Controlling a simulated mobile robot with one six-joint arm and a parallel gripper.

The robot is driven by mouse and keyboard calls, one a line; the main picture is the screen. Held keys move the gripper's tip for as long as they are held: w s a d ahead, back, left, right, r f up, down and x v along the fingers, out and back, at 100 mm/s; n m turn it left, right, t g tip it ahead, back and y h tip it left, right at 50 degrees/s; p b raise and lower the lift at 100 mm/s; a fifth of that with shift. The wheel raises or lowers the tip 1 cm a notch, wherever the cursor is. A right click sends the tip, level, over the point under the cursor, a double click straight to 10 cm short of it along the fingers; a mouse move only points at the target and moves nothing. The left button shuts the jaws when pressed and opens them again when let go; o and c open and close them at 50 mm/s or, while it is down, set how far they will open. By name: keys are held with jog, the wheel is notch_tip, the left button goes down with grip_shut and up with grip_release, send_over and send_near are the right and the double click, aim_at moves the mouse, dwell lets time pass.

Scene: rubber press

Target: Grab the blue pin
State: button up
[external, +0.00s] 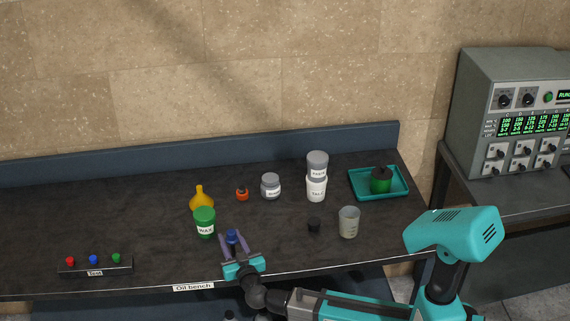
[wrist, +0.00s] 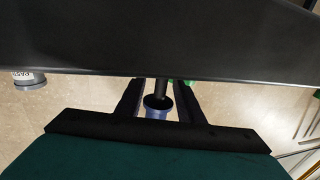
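A small blue-topped pin (external: 93,259) stands between a red one and a green one on the black rack labelled Test (external: 123,266), at the bench's front left. My gripper (external: 235,240) is well to the right of that rack, over the front edge area of the bench. Its fingers are apart. A separate small blue piece (external: 232,237) shows between or just behind them. In the wrist view, a blue round piece with a dark top (wrist: 158,106) shows between the fingers (wrist: 157,100), with narrow gaps at its sides. I cannot tell whether the fingers touch it.
A green wax jar (external: 205,222) and yellow funnel-shaped piece (external: 201,200) stand just behind my gripper. A grey-lidded jar stack (external: 317,187), beaker (external: 349,222) and teal tray (external: 398,191) are to the right. The bench between gripper and rack looks clear.

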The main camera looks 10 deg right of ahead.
jog(key=shift+x, duration=1.2)
grip_shut()
